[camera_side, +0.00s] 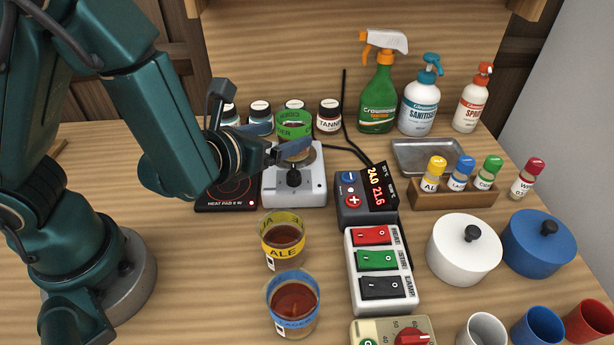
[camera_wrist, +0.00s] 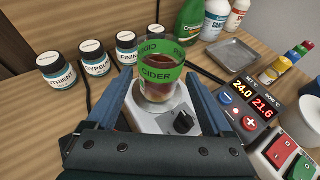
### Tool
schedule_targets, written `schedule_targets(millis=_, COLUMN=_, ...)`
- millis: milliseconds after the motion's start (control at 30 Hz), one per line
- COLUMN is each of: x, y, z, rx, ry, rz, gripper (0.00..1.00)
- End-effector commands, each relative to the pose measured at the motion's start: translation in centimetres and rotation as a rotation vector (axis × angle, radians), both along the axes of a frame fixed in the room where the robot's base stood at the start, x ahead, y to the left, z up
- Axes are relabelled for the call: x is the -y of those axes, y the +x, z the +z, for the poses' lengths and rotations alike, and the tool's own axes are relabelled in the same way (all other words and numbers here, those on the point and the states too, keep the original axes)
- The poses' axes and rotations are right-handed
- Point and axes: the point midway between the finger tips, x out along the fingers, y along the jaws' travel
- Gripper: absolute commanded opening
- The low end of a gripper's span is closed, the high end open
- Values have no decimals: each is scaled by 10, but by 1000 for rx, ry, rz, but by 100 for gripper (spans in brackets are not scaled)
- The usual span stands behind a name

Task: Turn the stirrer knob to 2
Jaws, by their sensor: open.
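The white stirrer (camera_side: 315,188) stands mid-table; its dark knob (camera_side: 294,178) is on the front, and the knob also shows in the wrist view (camera_wrist: 183,122). I cannot read the knob's setting. A beaker with a green CIDER band (camera_side: 294,120) and reddish-brown liquid stands on the stirrer; it also shows in the wrist view (camera_wrist: 160,76). My gripper (camera_side: 288,150) is open, its blue fingers at the lower part of the beaker, one on each side in the wrist view (camera_wrist: 160,88). The fingers are above the knob and hide part of the stirrer. Whether they touch the glass, I cannot tell.
A black heat pad (camera_side: 226,195) adjoins the stirrer on the left, a temperature controller (camera_side: 350,207) on the right. An ALE beaker (camera_side: 283,238) and a blue-banded beaker (camera_side: 293,302) stand in front. Small jars, including TANNIN (camera_side: 329,116), stand behind. A switch strip (camera_side: 380,270) is front right.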

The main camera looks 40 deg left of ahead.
Motion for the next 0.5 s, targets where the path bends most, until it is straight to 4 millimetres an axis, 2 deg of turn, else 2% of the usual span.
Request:
schedule_targets(millis=167, x=0, y=1, z=11, rx=6, ry=-5, rz=4, gripper=61)
schedule_targets(millis=500, x=0, y=0, z=50, rx=8, ry=-8, rz=2, gripper=61)
